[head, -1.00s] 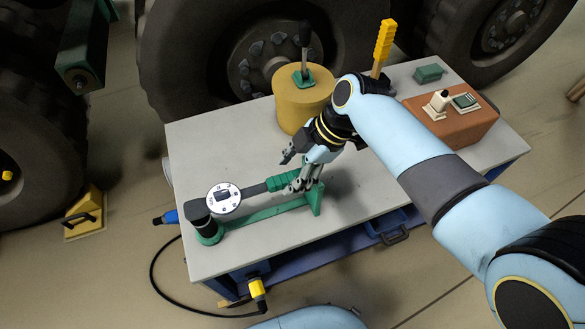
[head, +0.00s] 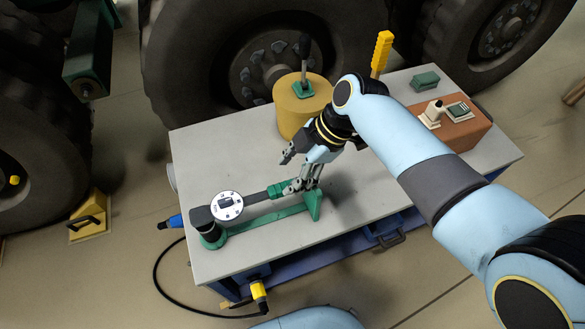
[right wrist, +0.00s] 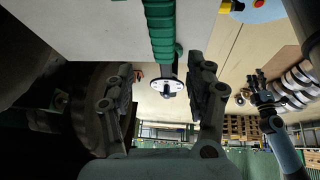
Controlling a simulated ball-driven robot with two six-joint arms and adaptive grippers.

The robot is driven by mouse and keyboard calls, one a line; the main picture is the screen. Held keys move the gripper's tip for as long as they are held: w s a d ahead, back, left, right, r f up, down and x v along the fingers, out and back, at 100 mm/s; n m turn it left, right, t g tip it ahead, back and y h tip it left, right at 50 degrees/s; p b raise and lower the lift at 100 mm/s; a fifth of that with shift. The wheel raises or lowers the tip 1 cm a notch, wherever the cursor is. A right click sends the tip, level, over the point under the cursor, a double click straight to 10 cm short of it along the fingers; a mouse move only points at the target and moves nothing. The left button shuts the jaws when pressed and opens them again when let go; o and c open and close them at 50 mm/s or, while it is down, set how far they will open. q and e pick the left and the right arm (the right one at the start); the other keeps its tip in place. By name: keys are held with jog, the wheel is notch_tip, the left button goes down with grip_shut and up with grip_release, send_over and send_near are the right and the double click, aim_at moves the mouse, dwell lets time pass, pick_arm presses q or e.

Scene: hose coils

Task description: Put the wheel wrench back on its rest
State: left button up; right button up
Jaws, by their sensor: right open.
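The wheel wrench has a black head, a round white dial (head: 227,205) and a green ribbed grip (head: 279,191). It lies lengthwise along a green rest (head: 268,220), its head above the rest's left end. Whether the grip end touches the rest's right upright is hidden by my fingers. My right gripper (head: 306,184) is at the grip's right end, its fingers open. In the right wrist view the grip (right wrist: 160,30) and dial (right wrist: 167,88) show between the open fingers (right wrist: 162,88), not clamped.
A yellow drum (head: 300,110) with an upright tool stands behind my right gripper. An orange-brown block (head: 455,130) with small parts and a green block (head: 425,81) are at the right of the grey tabletop (head: 375,215). Large tyres stand behind.

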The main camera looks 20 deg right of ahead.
jog(key=shift+r+p, duration=0.95)
jog(key=shift+r, duration=0.1)
jog(key=shift+d+r, duration=0.15)
jog(key=shift+r, duration=0.05)
jog(key=v, duration=1.1)
jog(key=shift+r, duration=0.25)
